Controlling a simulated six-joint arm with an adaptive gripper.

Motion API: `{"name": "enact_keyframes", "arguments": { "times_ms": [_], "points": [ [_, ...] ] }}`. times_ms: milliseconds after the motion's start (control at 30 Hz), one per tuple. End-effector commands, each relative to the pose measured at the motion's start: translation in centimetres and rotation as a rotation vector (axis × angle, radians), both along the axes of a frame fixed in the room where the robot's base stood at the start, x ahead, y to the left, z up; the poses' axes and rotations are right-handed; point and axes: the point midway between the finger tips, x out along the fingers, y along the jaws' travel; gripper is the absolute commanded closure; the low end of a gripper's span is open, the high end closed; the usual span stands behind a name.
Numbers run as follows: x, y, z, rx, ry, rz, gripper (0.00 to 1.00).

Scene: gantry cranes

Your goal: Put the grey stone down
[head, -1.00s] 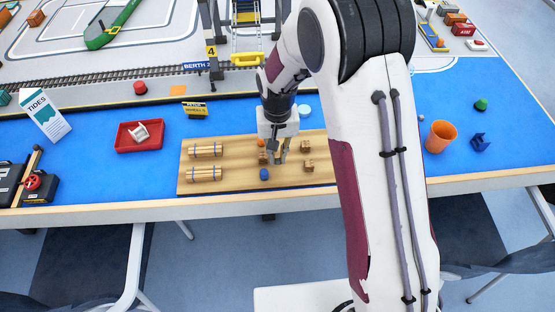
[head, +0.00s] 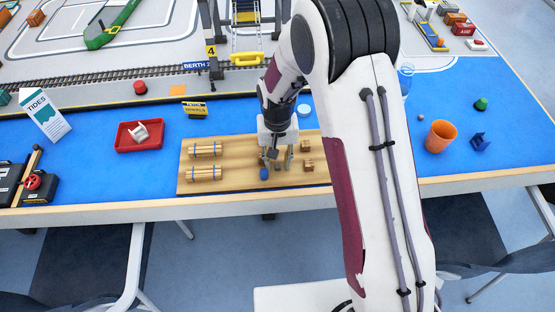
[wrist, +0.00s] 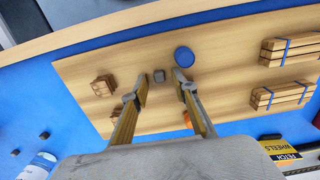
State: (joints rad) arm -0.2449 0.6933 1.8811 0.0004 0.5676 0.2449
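The stone is too small there to make out clearly.
An orange piece (wrist: 187,119) is partly hidden by a finger. Tied plank bundles (head: 205,174) lie left, wooden blocks (head: 308,164) right. A red tray (head: 139,137) holds a white piece. An orange cup (head: 440,136) stands far right.

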Motion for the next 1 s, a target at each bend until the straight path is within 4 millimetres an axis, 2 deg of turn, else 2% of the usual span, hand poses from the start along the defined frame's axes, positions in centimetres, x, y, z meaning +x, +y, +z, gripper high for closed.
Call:
{"name": "enact_keyframes", "arguments": {
  "times_ms": [467,667,1000],
  "points": [
    [0.1,0.0,0.8,0.0,-0.002,0.0,0.72],
    [0.1,0.0,2.6,0.001,-0.003,0.0,0.72],
    [0.1,0.0,7.4,0.001,-0.004,0.0,0.72]
  ]
}}
